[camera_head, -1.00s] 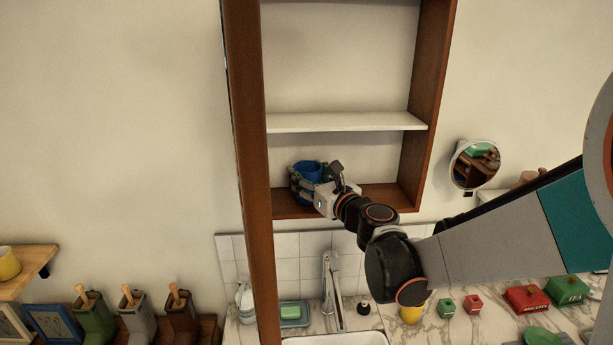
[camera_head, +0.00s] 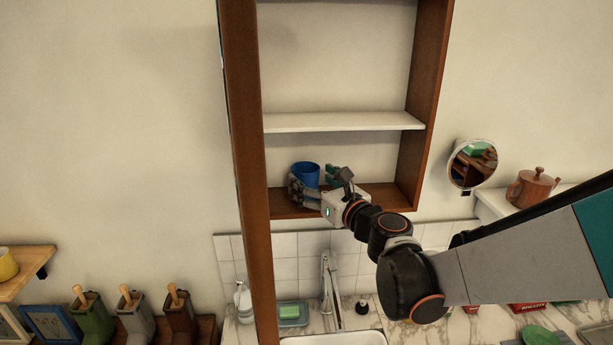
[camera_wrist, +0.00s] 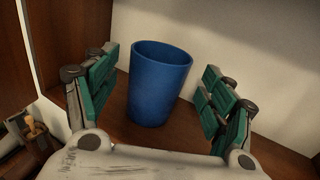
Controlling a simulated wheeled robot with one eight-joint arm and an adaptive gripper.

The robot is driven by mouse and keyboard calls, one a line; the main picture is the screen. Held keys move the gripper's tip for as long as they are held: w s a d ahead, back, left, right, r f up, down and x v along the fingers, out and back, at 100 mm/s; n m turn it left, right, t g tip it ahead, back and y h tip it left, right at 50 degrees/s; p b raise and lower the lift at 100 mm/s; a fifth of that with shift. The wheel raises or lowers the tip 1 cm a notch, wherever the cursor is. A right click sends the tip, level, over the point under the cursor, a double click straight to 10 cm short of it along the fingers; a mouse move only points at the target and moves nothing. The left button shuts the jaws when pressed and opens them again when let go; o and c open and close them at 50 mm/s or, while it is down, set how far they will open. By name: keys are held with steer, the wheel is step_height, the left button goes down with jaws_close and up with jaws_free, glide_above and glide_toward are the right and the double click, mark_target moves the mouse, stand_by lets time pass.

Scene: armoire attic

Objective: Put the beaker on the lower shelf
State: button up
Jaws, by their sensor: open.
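The blue beaker (camera_head: 305,174) stands upright at the left of the wooden lower shelf (camera_head: 378,190). In the wrist view the beaker (camera_wrist: 158,84) is between and beyond the spread fingers, with gaps on both sides. My gripper (camera_head: 320,183) is open at the shelf's front, partly hiding the beaker's lower part. Its green-padded fingers (camera_wrist: 160,100) do not appear to touch the beaker.
A white upper shelf (camera_head: 345,122) is just above the beaker. The left wooden side panel (camera_head: 247,150) is close to the gripper. A round mirror (camera_head: 472,164) and a brown teapot (camera_head: 533,187) are to the right. A faucet (camera_head: 329,285) is below.

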steer(key=v, duration=0.8)
steer(key=s+d+r+m+h, duration=0.25)
steer(key=d+m+h, duration=0.35)
steer(key=m, duration=0.6)
steer(key=s+d+r+m+h, duration=0.1)
steer(key=s+d+m+h, duration=0.2)
steer(key=d+m+h, duration=0.7)
steer(key=s+a+f+m+g+y, duration=0.3)
steer(key=s+f+m, duration=0.3)
steer(key=s+m, duration=0.2)
steer(key=s+a+f+m+g+y, duration=0.4)
steer(key=s+f+m+g+y, duration=0.1)
steer(key=s+m, duration=0.4)
step_height(320, 180, down, 2)
steer(key=shift+f+m+g, duration=0.1)
steer(key=shift+m+g, duration=0.5)
steer(key=shift+m, duration=0.5)
steer(key=shift+f, duration=0.1)
